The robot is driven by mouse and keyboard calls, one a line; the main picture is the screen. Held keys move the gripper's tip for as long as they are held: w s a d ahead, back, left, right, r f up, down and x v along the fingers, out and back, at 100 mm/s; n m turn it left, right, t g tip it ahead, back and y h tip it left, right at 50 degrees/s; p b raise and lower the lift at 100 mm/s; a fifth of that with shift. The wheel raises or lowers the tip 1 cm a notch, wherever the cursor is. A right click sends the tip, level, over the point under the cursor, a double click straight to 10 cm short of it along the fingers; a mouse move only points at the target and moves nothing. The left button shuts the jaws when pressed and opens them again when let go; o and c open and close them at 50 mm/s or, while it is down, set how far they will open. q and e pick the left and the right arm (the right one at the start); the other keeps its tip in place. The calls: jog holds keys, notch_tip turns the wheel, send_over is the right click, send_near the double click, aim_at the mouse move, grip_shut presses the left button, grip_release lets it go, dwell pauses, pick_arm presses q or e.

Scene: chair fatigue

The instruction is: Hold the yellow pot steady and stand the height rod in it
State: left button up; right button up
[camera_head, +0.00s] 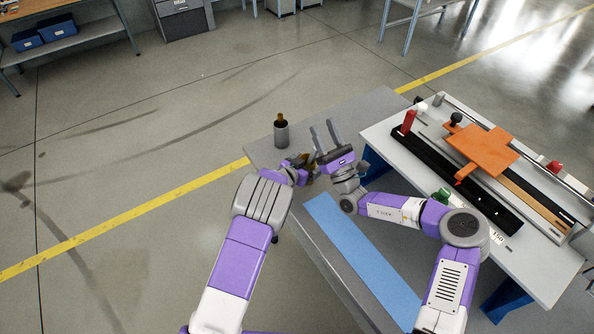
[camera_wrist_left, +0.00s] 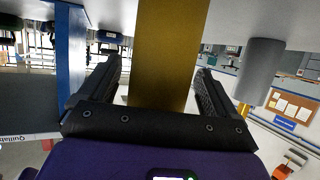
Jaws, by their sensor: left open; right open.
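The yellow pot (camera_wrist_left: 168,50) stands between the two fingers of my left gripper in the left wrist view, where the scene looks upside down. The fingers of my left gripper (camera_wrist_left: 158,85) are open, with gaps beside the pot. In the head view my left gripper (camera_head: 303,162) is low at the grey table, and the pot there is mostly hidden by my arms. A grey cylinder (camera_head: 281,134) stands upright on the table; a slim brownish-yellow piece (camera_head: 281,118) sticks up from it, perhaps the height rod. My right gripper (camera_head: 322,125) is open and empty, right of the cylinder.
The grey table has a blue strip (camera_head: 360,258) along it. A white bench (camera_head: 545,288) at right carries a black rail (camera_head: 455,170), an orange plate (camera_head: 482,150), a red cylinder (camera_head: 409,122) and a green part (camera_head: 441,196). The floor left of the table is clear.

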pick_arm(q)
jog(key=v, duration=1)
jog(key=shift+s, duration=0.3)
jog(key=shift+a, duration=0.1)
